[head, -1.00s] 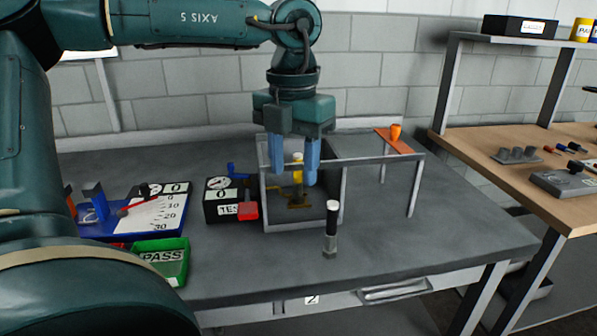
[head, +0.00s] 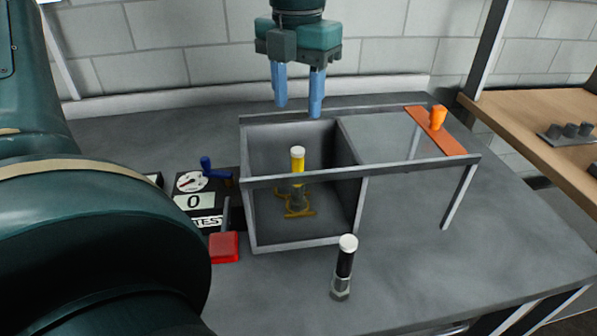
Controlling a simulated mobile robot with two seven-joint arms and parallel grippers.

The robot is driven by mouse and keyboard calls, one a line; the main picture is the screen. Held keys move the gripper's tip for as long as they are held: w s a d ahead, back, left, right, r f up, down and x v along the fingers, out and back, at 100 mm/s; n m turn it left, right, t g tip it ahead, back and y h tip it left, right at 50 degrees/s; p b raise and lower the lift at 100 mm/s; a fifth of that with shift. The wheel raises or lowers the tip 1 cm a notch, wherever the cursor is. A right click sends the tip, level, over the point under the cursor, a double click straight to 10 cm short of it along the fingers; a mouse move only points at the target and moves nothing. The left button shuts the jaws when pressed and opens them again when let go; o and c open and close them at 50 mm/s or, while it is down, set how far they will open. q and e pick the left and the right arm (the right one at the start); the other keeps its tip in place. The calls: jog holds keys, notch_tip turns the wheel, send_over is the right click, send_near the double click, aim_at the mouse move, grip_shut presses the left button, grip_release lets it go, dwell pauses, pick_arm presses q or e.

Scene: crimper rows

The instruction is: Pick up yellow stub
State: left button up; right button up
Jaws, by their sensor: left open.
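The yellow stub (head: 298,161) stands upright inside an open-topped grey box (head: 253,214). It has a white cap and a metal lower part set in a yellow base (head: 296,212) on the box floor. The box's front rail passes in front of its middle. My left gripper (head: 298,106) is above the box, toward its back edge, with its two blue fingers pointing down. It is open, empty and apart from the stub. My right gripper is not in view.
A black stub (head: 344,263) with a white cap stands in front of the box. A clear sliding lid (head: 385,137) with an orange strip and knob (head: 438,117) lies on rails to the right. A gauge tester (head: 195,198) and red pad (head: 224,247) stand left.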

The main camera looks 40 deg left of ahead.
aim_at(297, 150)
pick_arm(q)
notch_tip(297, 150, down, 7)
jog(key=shift+s+r, duration=0.1)
jog(key=shift+f+p, duration=0.45)
jog(key=shift+f, duration=2.65)
jog(key=shift+c, duration=0.3)
grip_shut()
jog(key=shift+r, duration=0.1)
